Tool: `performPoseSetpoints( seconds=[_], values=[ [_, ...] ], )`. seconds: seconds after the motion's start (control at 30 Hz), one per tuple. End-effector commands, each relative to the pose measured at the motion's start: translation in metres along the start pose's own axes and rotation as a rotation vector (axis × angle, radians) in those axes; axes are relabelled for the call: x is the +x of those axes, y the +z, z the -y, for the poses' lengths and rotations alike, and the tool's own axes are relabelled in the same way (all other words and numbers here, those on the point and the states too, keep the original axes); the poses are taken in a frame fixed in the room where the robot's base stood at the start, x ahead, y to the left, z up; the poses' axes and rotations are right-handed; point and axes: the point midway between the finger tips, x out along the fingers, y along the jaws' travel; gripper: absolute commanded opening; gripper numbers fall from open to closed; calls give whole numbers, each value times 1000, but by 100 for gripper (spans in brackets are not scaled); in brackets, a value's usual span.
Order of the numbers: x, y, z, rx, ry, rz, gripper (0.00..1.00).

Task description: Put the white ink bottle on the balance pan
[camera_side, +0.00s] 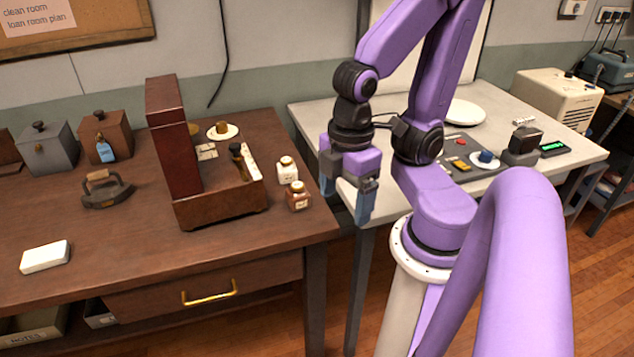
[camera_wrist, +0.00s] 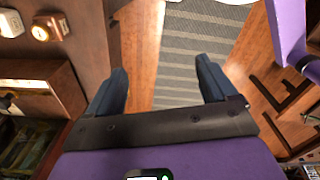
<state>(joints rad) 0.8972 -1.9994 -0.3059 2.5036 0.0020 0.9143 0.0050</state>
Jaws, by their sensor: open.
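The white ink bottle (camera_side: 287,170) stands upright near the right end of the dark wooden desk. In the wrist view a white bottle (camera_wrist: 10,22) shows at the top left corner. A brown bottle (camera_side: 298,196) with a label stands close in front of it; it also shows in the wrist view (camera_wrist: 45,30). My gripper (camera_side: 345,200) is open and empty, with its blue fingers pointing down, right of both bottles and past the desk's right edge. A small round pale dish (camera_side: 222,131) with a brass-coloured piece on it stands behind the wooden case; I cannot tell whether it is the balance pan.
A tall reddish wooden case (camera_side: 173,135) with an open base (camera_side: 222,205) stands left of the bottles. A flat iron (camera_side: 105,188), canisters (camera_side: 106,140) and a white block (camera_side: 45,256) lie farther left. A pale table (camera_side: 310,113) stands right, holding a white plate (camera_side: 464,112) and devices.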

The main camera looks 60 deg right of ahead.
Motion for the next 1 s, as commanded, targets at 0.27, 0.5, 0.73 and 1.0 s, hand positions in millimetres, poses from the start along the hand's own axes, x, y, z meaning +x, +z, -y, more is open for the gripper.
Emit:
performPoseSetpoints(
  seconds=[0.27, 0.5, 0.73, 1.0],
  values=[
    [0, 0, 0, 0, 0, 0, 85],
    [7, 1, -15, 189, -50, 63, 85],
    [22, 7, -47, 637, -201, 180, 85],
    [37, 16, -90, 1171, -433, 259, 85]
  ],
)
